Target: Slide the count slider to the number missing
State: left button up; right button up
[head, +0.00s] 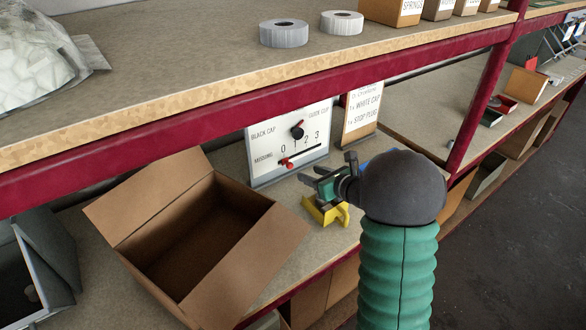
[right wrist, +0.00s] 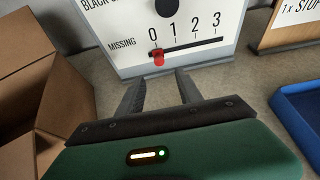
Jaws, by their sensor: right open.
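The white panel (head: 262,150) stands upright on the lower shelf, with a black dial (head: 297,130) above a slot marked 0 to 3 and labelled MISSING. The red count slider (head: 287,163) sits at the slot's left end; in the right wrist view the slider (right wrist: 158,58) is just below the 0. My right gripper (head: 309,181) is in front of the panel; in its wrist view the open fingers (right wrist: 159,77) point at the panel, slightly below the slider, with nothing between them. Contact with the slider is not visible. My left gripper is out of view.
An open cardboard box (head: 200,235) stands left of the panel. A yellow holder (head: 325,211) lies beneath my right gripper. A card on a wooden stand (head: 362,112) and a blue tray (right wrist: 299,120) are to the right. The upper shelf's red beam (head: 215,121) runs above.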

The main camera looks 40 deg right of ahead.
aim_at(292, 165)
jog(key=x, duration=0.3)
jog(key=d+x, duration=0.1)
jog(key=x, duration=0.1)
jog(key=shift+f, duration=0.35)
jog(key=w, duration=0.1)
jog(key=w+a, duration=0.1)
jog(key=w, duration=0.2)
jog(key=shift+a+f, duration=0.15)
jog(key=shift+f, duration=0.2)
jog(key=shift+d+f, duration=0.1)
jog(key=shift+d, duration=0.25)
jog(key=shift+c, duration=0.2)
jog(key=shift+d+f, duration=0.1)
jog(key=shift+d, duration=0.1)
jog(key=shift+c, duration=1.2)
jog(key=c, duration=0.5)
jog(key=shift+a, duration=0.25)
grip_shut()
jog(key=shift+w, duration=0.1)
jog(key=shift+d+r, duration=0.25)
